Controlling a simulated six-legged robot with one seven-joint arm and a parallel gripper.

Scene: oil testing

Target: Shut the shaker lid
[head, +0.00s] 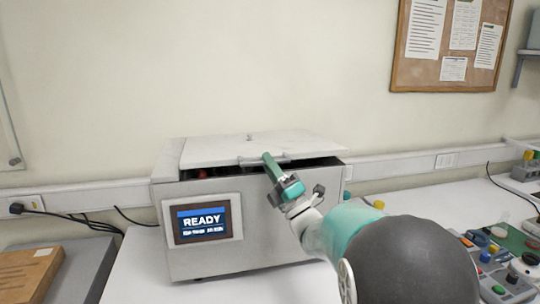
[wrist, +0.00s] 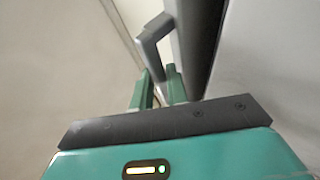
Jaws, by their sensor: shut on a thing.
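The shaker (head: 255,235) is a grey box on the white bench, with a screen (head: 203,222) reading READY on its front. Its pale lid (head: 230,150) lies nearly flat over the top. A dark gap shows under the lid's front edge, and something red is visible inside at the left. The lid's handle (head: 250,162) is at the front edge; it also shows in the wrist view (wrist: 152,43) as a grey bracket. My gripper (head: 270,165) is at the handle, its green fingers (wrist: 160,85) shut on it.
A control panel (head: 500,265) with coloured knobs stands on the bench at the right. A brown board (head: 30,270) lies on a grey surface at the left, near black cables (head: 75,217). The wall is close behind the shaker. Bare bench (head: 135,260) shows left of the shaker.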

